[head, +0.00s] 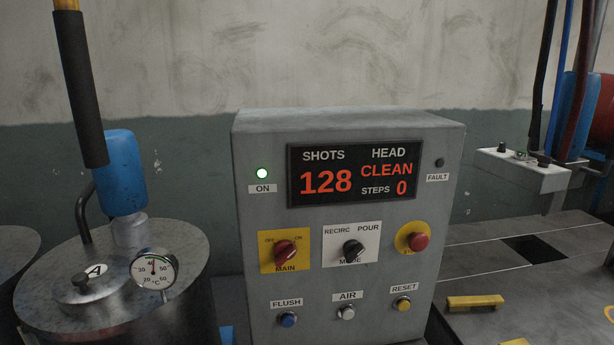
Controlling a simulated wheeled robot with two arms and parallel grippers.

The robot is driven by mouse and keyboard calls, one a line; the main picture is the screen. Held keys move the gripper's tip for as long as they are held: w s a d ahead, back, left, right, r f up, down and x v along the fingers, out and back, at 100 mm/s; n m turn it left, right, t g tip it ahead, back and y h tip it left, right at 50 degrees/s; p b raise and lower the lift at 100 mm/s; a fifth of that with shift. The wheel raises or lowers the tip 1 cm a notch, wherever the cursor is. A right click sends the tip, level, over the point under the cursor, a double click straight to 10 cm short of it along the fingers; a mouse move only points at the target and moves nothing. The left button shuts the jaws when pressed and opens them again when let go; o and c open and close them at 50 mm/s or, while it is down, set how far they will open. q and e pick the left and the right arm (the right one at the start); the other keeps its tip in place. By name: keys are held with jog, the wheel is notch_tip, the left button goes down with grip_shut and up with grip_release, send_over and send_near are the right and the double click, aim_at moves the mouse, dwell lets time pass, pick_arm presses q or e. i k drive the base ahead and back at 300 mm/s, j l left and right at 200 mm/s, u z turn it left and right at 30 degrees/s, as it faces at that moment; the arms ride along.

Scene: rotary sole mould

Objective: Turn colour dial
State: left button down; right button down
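No dial labelled for colour shows in the head view. A grey control box (350,218) stands in the middle, with a red MAIN knob (285,252) on a yellow plate and a black MODE knob (353,250) marked RECIRC and POUR. Its display (354,172) reads SHOTS 128, HEAD CLEAN, STEPS 0. The green ON lamp (262,173) is lit and the FAULT lamp (439,162) is dark. Neither of my grippers is in view.
A red stop button (418,241) and the FLUSH (288,320), AIR (347,312) and RESET (403,303) buttons are on the box. A metal tank lid (110,285) with a round gauge (154,270) is at left. A worktop (530,252) with a yellow handle (475,302) is at right.

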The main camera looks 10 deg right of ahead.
aim_at(544, 161)
jog(key=z, duration=1.05)
